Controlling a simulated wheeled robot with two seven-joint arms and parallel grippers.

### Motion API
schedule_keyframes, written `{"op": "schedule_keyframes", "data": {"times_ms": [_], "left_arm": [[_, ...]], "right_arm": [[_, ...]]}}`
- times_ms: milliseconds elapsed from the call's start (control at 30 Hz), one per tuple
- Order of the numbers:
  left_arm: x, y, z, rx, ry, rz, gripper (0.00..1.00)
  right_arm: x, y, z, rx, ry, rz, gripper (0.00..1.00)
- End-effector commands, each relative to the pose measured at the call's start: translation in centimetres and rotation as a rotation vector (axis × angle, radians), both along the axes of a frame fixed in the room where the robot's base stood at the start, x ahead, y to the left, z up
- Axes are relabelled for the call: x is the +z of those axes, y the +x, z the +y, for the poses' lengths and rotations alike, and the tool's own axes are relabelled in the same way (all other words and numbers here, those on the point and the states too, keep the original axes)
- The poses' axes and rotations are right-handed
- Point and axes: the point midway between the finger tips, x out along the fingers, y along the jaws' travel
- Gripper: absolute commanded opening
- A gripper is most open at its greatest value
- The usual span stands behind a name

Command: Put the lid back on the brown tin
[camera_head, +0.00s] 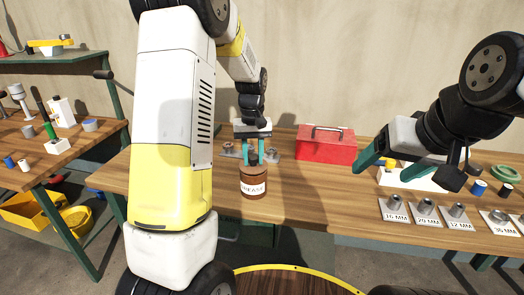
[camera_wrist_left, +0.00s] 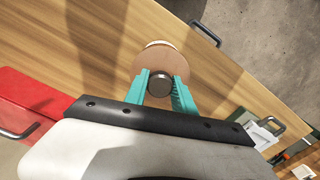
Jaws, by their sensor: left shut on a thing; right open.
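The brown tin (camera_head: 254,188), with a pale label reading GREASE, stands upright near the front of the wooden workbench. My left gripper (camera_head: 254,160) is directly above it, pointing down. In the left wrist view my left gripper (camera_wrist_left: 162,95) is shut on the dark round knob (camera_wrist_left: 160,83) of the brown lid (camera_wrist_left: 150,63). The lid appears level at the tin's mouth; whether it touches the rim cannot be told. A pale edge (camera_wrist_left: 157,43) shows just beyond the lid. My right gripper (camera_head: 388,168) is open and empty above the bench's right part.
A red toolbox (camera_head: 326,145) stands behind and right of the tin. A grey plate with metal parts (camera_head: 229,149) lies behind it. Labelled metal parts (camera_head: 425,207) line the right front. The bench between tin and labels is clear.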

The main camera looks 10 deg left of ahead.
Motion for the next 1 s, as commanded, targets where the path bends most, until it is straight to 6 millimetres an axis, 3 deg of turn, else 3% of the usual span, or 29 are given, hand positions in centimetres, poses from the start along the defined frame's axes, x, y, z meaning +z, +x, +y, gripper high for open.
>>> {"op": "schedule_keyframes", "data": {"times_ms": [167,200,300,533,633,667,1000], "left_arm": [[0.00,0.00,0.00,0.000,0.000,0.000,0.00],[0.00,0.00,0.00,0.000,0.000,0.000,0.37],[0.01,0.00,0.00,0.000,0.000,0.000,0.56],[0.01,0.00,0.00,0.000,0.000,0.000,0.56],[0.00,0.00,0.00,0.000,0.000,0.000,0.76],[0.00,0.00,0.00,0.000,0.000,0.000,0.78],[0.16,0.02,0.00,0.000,0.000,-0.001,0.78]], "right_arm": [[0.00,0.00,0.00,0.000,0.000,0.000,0.79],[0.00,0.00,0.00,0.000,0.000,0.000,0.79],[0.00,0.00,0.00,0.000,0.000,0.000,0.79],[0.00,0.00,0.00,0.000,0.000,0.000,0.79],[0.00,0.00,0.00,0.000,0.000,0.000,0.79],[0.00,0.00,0.00,0.000,0.000,0.000,0.79],[0.00,0.00,0.00,0.000,0.000,0.000,0.79]]}}
